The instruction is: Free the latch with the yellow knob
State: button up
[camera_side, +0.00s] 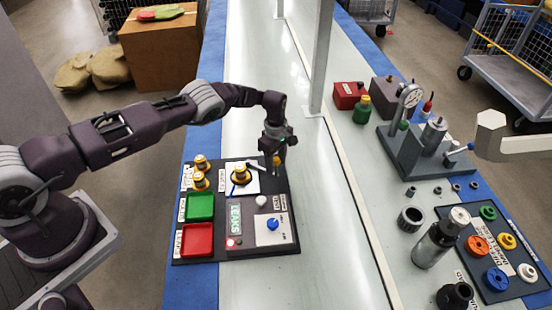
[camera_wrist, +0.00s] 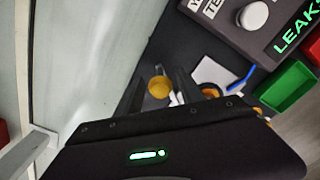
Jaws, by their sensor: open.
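The yellow knob (camera_wrist: 159,87) shows in the wrist view between the two dark fingers of my gripper (camera_wrist: 160,92). In the side view the knob (camera_side: 276,161) is small, just below my gripper (camera_side: 278,158) at the upper right corner of the black board. The fingers are open, one on either side of the knob in the picture; I cannot tell whether they touch it. The latch itself is mostly hidden behind my gripper; a pale bar (camera_side: 256,165) runs left from near the knob toward a yellow-orange fitting (camera_side: 240,174) on a white square.
Two orange-capped parts (camera_side: 200,181) stand at upper left.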

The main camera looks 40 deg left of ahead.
notch_tip(320, 180, up, 6)
jog(key=shift+f, duration=0.2)
jog(key=shift+c, duration=0.3)
jog(key=shift+a+r, duration=0.1)
jog(key=shift+r, duration=0.1)
jog(key=c, duration=0.3)
jog(key=r+m, duration=0.1)
jog(key=m, duration=0.1)
jog(key=s+a+r+m, duration=0.1)
jog(key=m, duration=0.1)
jog(key=s+a+r+m+t, duration=0.1)
jog(key=r, duration=0.1)
jog(key=shift+m, duration=0.4)
grip_shut()
jog(key=s+d+r+m+t, duration=0.1)
jog(key=s+d+r+m, duration=0.1)
jog(key=s+r+m, duration=0.7)
jog(key=w+f+m, duration=0.1)
jog(key=w+f, duration=0.3)
jog(key=f, duration=0.3)
jog(key=w+f+m, duration=0.1)
jog(key=w+f, duration=0.3)
jog(key=f, duration=0.3)
jog(key=shift+d+f+m, duration=0.2)
jog(key=shift+m, duration=0.2)
